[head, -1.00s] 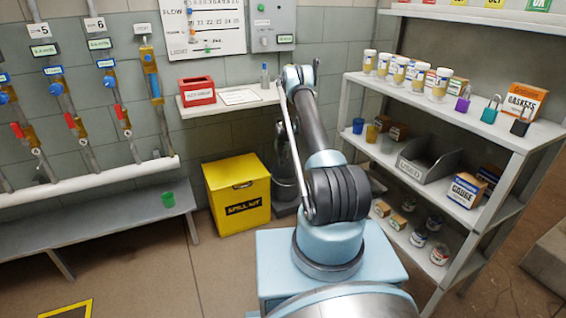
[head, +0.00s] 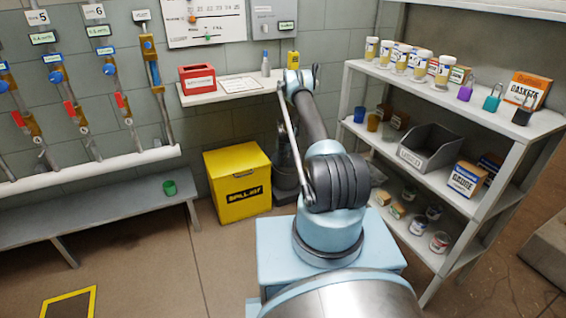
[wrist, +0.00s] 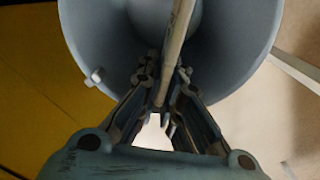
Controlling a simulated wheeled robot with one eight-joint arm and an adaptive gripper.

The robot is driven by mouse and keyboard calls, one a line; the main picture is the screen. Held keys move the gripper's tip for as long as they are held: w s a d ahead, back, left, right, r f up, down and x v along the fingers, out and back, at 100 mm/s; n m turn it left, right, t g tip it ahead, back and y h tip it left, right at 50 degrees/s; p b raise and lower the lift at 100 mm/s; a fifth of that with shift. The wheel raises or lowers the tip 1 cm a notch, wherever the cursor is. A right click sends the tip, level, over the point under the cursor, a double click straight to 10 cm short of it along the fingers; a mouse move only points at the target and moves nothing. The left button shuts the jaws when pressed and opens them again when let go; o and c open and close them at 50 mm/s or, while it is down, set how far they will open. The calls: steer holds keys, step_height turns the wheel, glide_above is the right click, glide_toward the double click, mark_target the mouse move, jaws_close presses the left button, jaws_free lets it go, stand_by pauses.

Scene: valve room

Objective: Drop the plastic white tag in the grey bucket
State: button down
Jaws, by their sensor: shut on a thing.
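In the wrist view, my gripper (wrist: 165,112) is shut on a pale, narrow strip (wrist: 176,45), likely the white tag seen nearly edge-on. The strip runs up from between the fingers to the top edge. The blue-grey bucket (wrist: 95,35) fills the upper middle behind the strip, its wide round mouth facing me. The fingers overlap the bucket's near side in the picture; I cannot tell whether they touch it. In the head view, my arm hides the gripper and the tag. Dark grey shapes show beside the yellow box there, partly covered by my arm.
The yellow spill kit box (head: 238,184) stands left of my arm on the floor. A wall shelf (head: 228,94) holds a red box (head: 197,80). A white shelving unit (head: 485,205) is close on the right. A low bench (head: 100,210) runs left. Floor at front left is clear.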

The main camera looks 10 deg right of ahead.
steer(key=c, duration=1.7)
jaws_free()
steer(key=shift+r, duration=3.5)
